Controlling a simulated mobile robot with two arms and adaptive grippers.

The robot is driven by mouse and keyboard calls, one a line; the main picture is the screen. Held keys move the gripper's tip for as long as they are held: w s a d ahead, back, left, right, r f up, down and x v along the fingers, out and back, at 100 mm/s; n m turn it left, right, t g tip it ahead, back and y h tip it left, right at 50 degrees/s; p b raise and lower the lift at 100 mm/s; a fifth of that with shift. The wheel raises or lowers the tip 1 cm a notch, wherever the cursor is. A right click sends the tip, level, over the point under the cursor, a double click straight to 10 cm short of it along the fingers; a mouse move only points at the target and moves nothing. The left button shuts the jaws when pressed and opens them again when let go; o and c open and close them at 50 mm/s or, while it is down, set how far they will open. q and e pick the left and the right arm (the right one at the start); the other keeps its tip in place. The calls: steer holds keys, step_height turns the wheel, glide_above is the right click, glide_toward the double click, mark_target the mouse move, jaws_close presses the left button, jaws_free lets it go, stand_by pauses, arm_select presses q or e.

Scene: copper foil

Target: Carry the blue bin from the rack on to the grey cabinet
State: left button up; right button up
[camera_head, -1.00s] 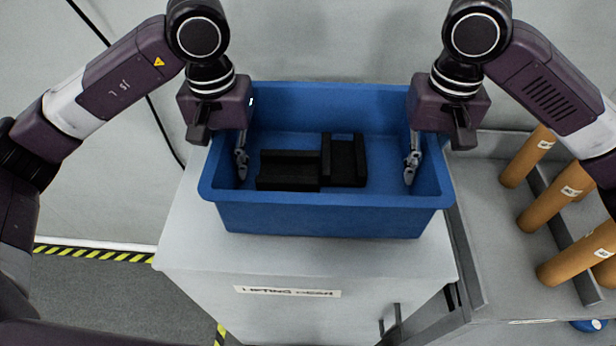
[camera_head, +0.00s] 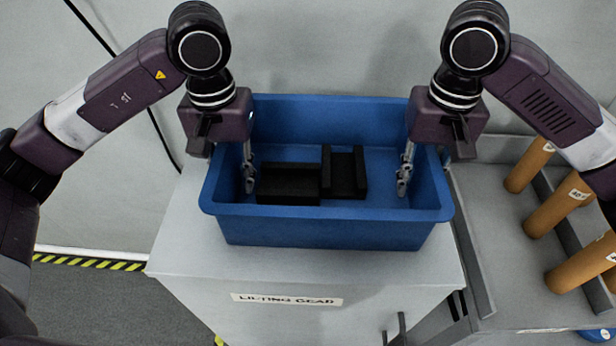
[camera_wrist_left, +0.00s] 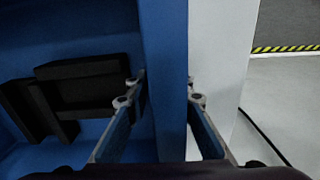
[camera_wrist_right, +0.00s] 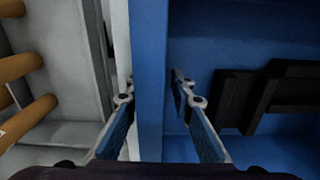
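The blue bin (camera_head: 325,226) stands upright and appears to rest on the grey cabinet (camera_head: 200,275), which carries a "LIFTING GEAR" label. My left gripper (camera_head: 240,180) straddles the bin's left wall, and my right gripper (camera_head: 413,180) straddles the right wall. Both are open. In the left wrist view, fingers stand either side of the blue wall (camera_wrist_left: 163,60). In the right wrist view, a gap shows between the inner finger and the wall (camera_wrist_right: 150,60). The outer fingers are hidden in the head view.
Two black blocks (camera_head: 288,185) lie inside the bin. At the right, a grey rack (camera_head: 490,200) holds several brown cylinders (camera_head: 548,212). A blue object (camera_head: 598,337) shows at the lower right corner. Yellow-black tape (camera_head: 90,262) marks the floor at the left.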

mark_target(428, 155)
arm_select(q)
step_height(428, 155, up, 12)
steer(key=shift+f, duration=0.1)
arm_select(e)
step_height(428, 155, up, 12)
stand_by(0.8)
stand_by(0.5)
